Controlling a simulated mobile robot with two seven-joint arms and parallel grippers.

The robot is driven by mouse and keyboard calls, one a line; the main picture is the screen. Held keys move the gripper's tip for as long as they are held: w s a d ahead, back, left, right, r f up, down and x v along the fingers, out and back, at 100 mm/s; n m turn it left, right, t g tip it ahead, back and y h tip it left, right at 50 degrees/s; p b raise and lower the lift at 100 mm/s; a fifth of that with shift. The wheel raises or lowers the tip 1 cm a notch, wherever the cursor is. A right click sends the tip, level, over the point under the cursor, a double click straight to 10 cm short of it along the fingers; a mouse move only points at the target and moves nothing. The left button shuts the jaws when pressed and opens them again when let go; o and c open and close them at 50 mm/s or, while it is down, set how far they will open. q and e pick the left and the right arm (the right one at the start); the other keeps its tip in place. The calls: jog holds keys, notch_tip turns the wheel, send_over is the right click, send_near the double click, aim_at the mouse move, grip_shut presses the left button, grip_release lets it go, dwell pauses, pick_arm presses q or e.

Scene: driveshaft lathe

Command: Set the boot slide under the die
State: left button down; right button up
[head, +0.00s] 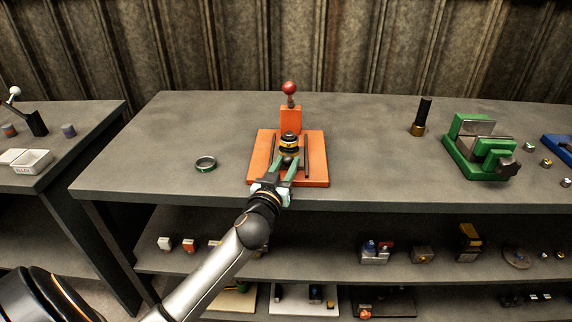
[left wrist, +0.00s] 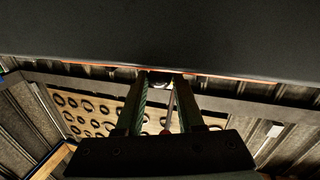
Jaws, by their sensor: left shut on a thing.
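An orange press (head: 262,170) stands on the bench in the head view, with two dark rails on its base and an upright orange block (head: 291,118) at the back. A black, round part with a yellow band (head: 289,142) sits between the rails in front of the block. My left gripper (head: 287,162) reaches in low from the front between the rails, shut on the boot slide, which its fingers mostly hide. I cannot tell slide from die clearly here. The left wrist view shows the fingers (left wrist: 160,85) close together at a small pale and dark thing. My right gripper is not in view.
A red-knobbed lever (head: 290,89) tops the press. A dark green ring (head: 206,163) lies left of it. A black and brass tool (head: 421,116) and a green vise (head: 481,146) stand to the right. Bare bench lies between them. Shelves below hold small parts.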

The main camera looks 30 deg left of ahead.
aim_at(287, 156)
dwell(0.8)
pick_arm(q)
jog(key=shift+a+x, duration=0.2)
jog(key=shift+x, duration=0.55)
jog(key=shift+a+x, duration=0.15)
jog(key=shift+x, duration=0.6)
jog(key=shift+s+a+r, duration=0.1)
jog(key=shift+a+r, duration=0.05)
jog(key=c, duration=0.6)
grip_release()
jog(key=shift+o, duration=0.3)
jog(key=v, duration=1.2)
jog(key=shift+s, duration=0.1)
